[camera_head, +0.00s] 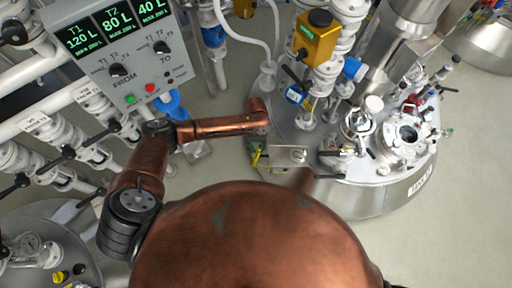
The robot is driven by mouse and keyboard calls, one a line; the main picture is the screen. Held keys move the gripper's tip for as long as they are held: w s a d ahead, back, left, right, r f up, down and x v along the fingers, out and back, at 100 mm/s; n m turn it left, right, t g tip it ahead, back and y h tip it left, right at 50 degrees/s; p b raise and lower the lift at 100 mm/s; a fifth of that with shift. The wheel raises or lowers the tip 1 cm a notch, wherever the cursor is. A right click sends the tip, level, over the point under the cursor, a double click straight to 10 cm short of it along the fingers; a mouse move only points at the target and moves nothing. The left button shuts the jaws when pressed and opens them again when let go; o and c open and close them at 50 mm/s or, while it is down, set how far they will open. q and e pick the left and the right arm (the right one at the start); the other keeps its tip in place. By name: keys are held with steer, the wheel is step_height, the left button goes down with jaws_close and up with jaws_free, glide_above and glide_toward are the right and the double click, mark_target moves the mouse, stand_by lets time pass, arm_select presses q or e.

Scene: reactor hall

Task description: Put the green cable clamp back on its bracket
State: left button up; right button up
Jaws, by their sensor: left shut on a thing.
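A small green thing, apparently the green cable clamp (255,158), shows at the left edge of the large steel vessel's top. My left arm comes in from the left and its copper wrist ends just above this spot. My left gripper (257,147) points down there, small and dark, shut on the green clamp as far as I can tell. Its fingertips are hard to make out. A pale metal plate or box (287,155) sits just right of the clamp; I cannot tell whether it is the bracket. My right gripper is not in view.
The steel vessel (370,195) carries pipes, valves and a yellow box (315,38) near my left wrist. A grey control panel (125,50) with green readouts stands at upper left. White valve pipes (50,125) line the left. Floor (460,200) is clear at right.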

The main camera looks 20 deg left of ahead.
arm_select(q)
steer(key=shift+f, duration=0.5)
stand_by(0.4)
steer(key=o, duration=1)
steer(key=shift+o, duration=0.2)
steer(key=shift+r, duration=0.1)
step_height(320, 180, up, 12)
steer(key=w, duration=0.2)
steer(key=shift+w+a+f, duration=0.15)
steer(key=shift+a+f, duration=0.05)
steer(key=shift+a, duration=0.15)
steer(key=shift+f, duration=0.1)
